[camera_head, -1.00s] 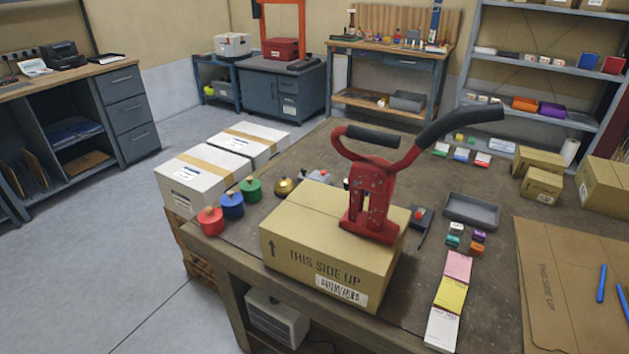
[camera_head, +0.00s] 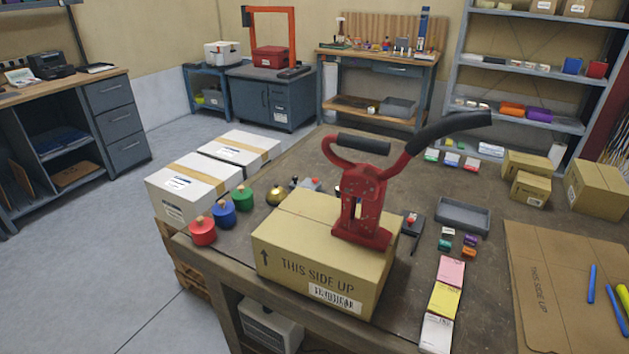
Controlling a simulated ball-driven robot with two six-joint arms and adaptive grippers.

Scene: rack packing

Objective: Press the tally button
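No button is clearly labelled as the tally button. A small black device with a reddish top (camera_head: 411,220) lies on the workbench just right of the cardboard box. I cannot tell which of these is the tally button. Neither of my grippers is in view.
The cardboard box (camera_head: 310,268) carries a tall red hand tool (camera_head: 360,205) with black handles. Red (camera_head: 202,232), blue (camera_head: 223,214) and green (camera_head: 242,197) knobbed weights stand at the left edge. A grey tray (camera_head: 462,216) and sticky notes (camera_head: 443,301) lie to the right.

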